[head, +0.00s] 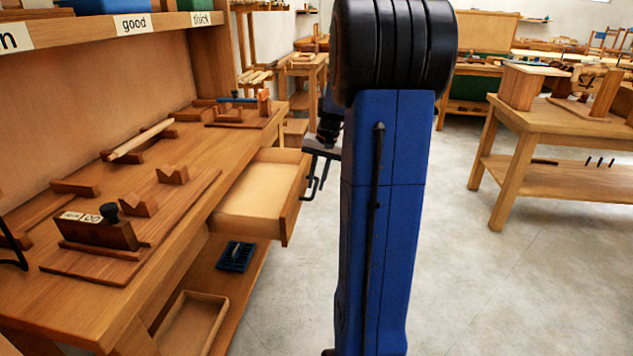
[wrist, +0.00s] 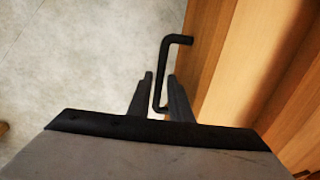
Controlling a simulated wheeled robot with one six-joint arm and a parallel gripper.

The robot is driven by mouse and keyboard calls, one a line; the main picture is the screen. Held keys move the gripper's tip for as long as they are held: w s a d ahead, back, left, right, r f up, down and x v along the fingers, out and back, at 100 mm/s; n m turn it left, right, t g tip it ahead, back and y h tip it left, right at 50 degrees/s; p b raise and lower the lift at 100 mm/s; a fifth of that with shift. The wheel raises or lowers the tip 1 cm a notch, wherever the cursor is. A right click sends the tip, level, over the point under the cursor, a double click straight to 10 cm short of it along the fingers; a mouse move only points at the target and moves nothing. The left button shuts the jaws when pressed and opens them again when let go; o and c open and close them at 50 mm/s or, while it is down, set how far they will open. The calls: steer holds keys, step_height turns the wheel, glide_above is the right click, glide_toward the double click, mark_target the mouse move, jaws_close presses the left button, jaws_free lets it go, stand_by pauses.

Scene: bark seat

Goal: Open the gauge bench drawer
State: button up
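The gauge bench drawer (head: 262,182) is pulled well out of the bench front in the head view, and its pale empty inside shows. Its wooden front (wrist: 213,50) is at the right in the wrist view. The black bar handle (wrist: 164,68) stands out from that front. My gripper (wrist: 160,77) is at the handle, with one finger on each side of the bar. Narrow gaps show between fingers and bar, so it looks open around the handle. In the head view my gripper (head: 316,172) is small, beside the drawer front and partly hidden by my arm.
The bench top (head: 200,150) holds wooden blocks, a rod and a labelled gauge block (head: 97,230). A blue tray (head: 236,257) and a wooden tray (head: 192,325) sit on the lower shelf. Another table (head: 560,125) stands at right. Grey floor (head: 490,290) lies clear between.

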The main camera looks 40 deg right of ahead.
step_height(320, 180, up, 17)
steer(key=s+d, duration=0.2)
steer(key=shift+s, duration=0.35)
stand_by(0.7)
